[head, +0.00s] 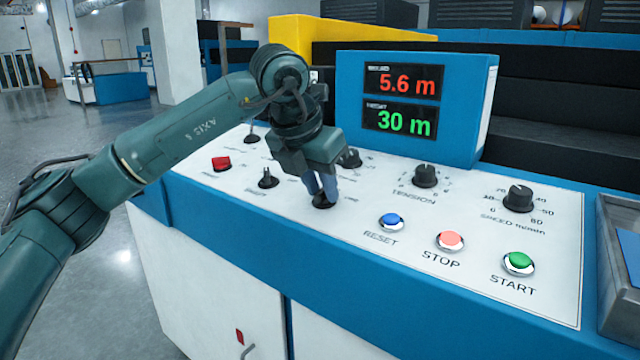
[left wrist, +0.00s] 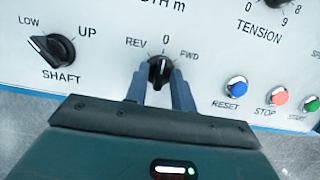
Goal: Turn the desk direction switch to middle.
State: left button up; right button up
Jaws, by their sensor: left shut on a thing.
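The direction switch (left wrist: 160,70) is a black knob on the white desk panel, with REV, 0 and FWD printed around it. Its pale pointer mark looks turned up, close to the 0. In the head view the switch (head: 323,203) shows just under my fingers. My left gripper (head: 321,186) reaches down to the panel and is shut on the switch. In the left wrist view its two grey fingers (left wrist: 160,88) stand on either side of the knob. My right gripper is not in view.
The shaft switch (left wrist: 52,48) sits left of the direction switch. The blue reset (head: 391,222), red stop (head: 450,241) and green start (head: 518,263) buttons lie to the right. The tension knob (head: 425,176) and speed knob (head: 519,198) stand behind. A blue display box (head: 345,75) rises at the back.

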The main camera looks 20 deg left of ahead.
pick_arm(q)
jog(key=o, duration=0.7)
jog(key=shift+c, duration=0.2)
jog(key=shift+r, duration=0.1)
